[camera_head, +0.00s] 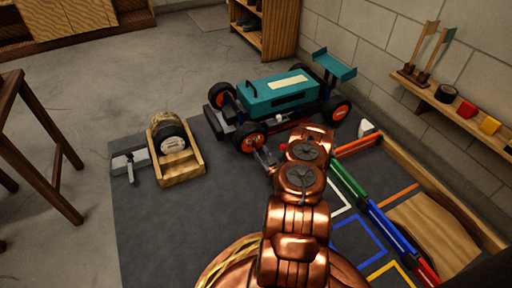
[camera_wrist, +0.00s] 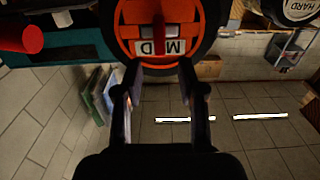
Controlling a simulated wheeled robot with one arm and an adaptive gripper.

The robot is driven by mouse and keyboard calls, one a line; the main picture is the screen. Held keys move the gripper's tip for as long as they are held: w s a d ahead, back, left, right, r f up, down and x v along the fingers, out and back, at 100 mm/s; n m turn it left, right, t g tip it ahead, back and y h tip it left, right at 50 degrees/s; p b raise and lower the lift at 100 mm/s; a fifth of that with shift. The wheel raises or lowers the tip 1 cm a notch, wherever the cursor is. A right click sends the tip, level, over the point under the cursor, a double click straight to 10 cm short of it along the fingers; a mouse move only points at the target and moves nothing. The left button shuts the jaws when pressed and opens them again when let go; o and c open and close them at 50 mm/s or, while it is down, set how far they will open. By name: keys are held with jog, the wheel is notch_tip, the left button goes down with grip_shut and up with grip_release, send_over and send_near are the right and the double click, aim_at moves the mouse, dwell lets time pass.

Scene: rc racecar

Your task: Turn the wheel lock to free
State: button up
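The teal racecar (camera_head: 283,92) stands on the dark mat with orange-rimmed wheels. Its near front wheel (camera_head: 249,138) is just beyond my gripper (camera_head: 265,157). In the wrist view this orange wheel (camera_wrist: 130,42) fills the top centre, with an upside-down label partly covered by a narrow dark red bar (camera_wrist: 158,30) at the hub. The bar looks like the wheel lock; its setting I cannot tell. My gripper (camera_wrist: 160,72) is open, one finger on each side below the bar, with nothing visible between the fingertips. Contact with the wheel I cannot tell.
A red cylinder (camera_wrist: 33,38) shows at upper left in the wrist view. A wooden cradle (camera_head: 183,176) holds a loose tyre (camera_head: 169,137) at left. Coloured strips and a wooden ramp (camera_head: 432,232) lie right of my arm. Wall shelf (camera_head: 455,105) at right; mat (camera_head: 150,235) front-left is clear.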

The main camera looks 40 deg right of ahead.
aim_at(255, 145)
jog(key=b+x, duration=0.1)
jog(key=x, duration=0.2)
jog(key=shift+w+d+f+b, duration=0.1)
jog(key=shift+w+f+b, duration=0.1)
jog(key=shift+w+b, duration=0.15)
jog(key=shift+w+d+r, duration=0.2)
jog(key=shift+w+d, duration=0.05)
jog(key=shift+w, duration=0.35)
jog(key=shift+c, duration=0.2)
grip_shut()
